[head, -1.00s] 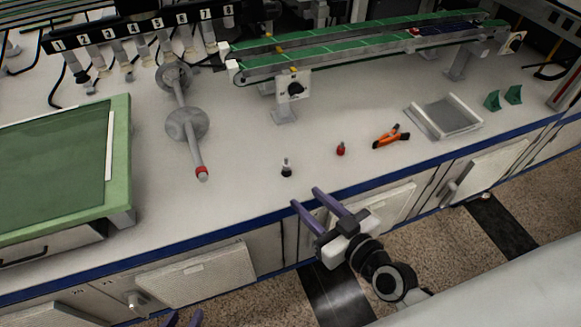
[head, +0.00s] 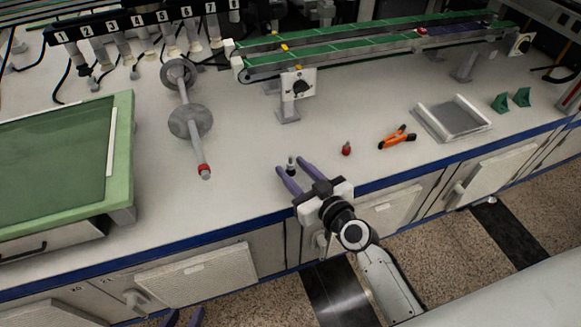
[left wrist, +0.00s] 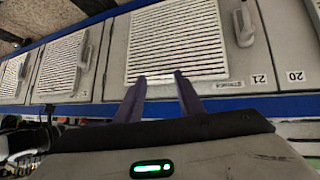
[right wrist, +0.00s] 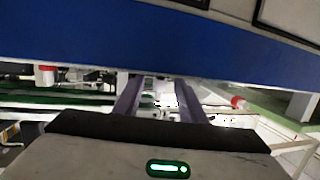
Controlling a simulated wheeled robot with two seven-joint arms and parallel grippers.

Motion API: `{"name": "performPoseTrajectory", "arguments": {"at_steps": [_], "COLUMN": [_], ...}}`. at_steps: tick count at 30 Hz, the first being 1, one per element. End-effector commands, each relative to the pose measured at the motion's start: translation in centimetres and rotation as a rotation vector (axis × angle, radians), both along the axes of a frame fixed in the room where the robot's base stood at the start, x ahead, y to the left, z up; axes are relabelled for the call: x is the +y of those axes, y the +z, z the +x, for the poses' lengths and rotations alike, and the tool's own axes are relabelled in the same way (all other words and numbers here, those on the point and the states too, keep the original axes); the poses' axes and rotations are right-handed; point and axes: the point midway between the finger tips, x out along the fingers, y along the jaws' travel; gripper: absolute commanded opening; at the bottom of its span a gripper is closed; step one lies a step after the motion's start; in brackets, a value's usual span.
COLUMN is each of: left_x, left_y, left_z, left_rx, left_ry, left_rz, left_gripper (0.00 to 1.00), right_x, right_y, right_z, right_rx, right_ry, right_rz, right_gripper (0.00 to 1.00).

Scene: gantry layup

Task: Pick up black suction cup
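The black suction cup (head: 291,163) stands on the white bench near its front edge, with a pale stem on top and a dark base. My right gripper (head: 290,165) reaches over the bench edge, its two purple fingers apart with the cup between or just beyond the tips. I cannot tell whether they touch it. The right wrist view shows the right fingers (right wrist: 158,82) apart, with a bright blurred patch between them. My left gripper (head: 183,315) is low at the bottom edge, below the bench top. Its fingers (left wrist: 158,77) are apart and empty in the left wrist view, facing cabinet doors.
A red suction cup (head: 346,149), orange pliers (head: 398,137) and a grey tray (head: 418,124) lie to the right. A grey roller with a red tip (head: 204,170) and a green-framed box (head: 124,160) are left. A green conveyor (head: 330,58) runs behind. The blue front edge (head: 240,230) is close.

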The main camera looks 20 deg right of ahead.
Motion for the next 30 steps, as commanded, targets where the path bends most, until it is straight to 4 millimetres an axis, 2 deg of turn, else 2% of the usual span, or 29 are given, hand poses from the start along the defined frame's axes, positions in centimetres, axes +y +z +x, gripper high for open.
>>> {"name": "performPoseTrajectory", "arguments": {"at_steps": [5,9,11,12,23,26,30], "left_x": [0.0,-0.1,0.0,0.0,0.0,0.0,0.2], "left_y": [0.2,0.1,0.1,0.0,-0.2,0.4,1.8], "left_z": [0.0,0.0,-0.1,-0.1,-0.3,-0.4,-0.7], "left_rx": [-0.003,-0.002,0.0,0.001,0.011,0.014,0.027], "left_ry": [0.0,0.0,0.0,0.0,-0.001,-0.003,-0.012], "left_rz": [-0.002,-0.002,-0.001,-0.001,0.002,0.006,0.023], "left_gripper": [0.35,0.35,0.35,0.35,0.35,0.35,0.35], "right_x": [0.0,0.0,0.0,0.0,0.0,0.0,0.0], "right_y": [0.0,0.0,0.0,0.0,0.3,1.2,3.4], "right_z": [0.0,0.0,0.0,0.0,0.0,0.0,0.0], "right_rx": [0.0,0.0,0.0,0.0,0.0,-0.001,-0.002], "right_ry": [0.0,0.0,0.0,0.0,0.0,0.0,0.001], "right_rz": [0.0,0.0,0.0,0.0,-0.001,-0.002,-0.003], "right_gripper": [0.36,0.12,0.02,0.0,0.0,0.0,0.0]}}
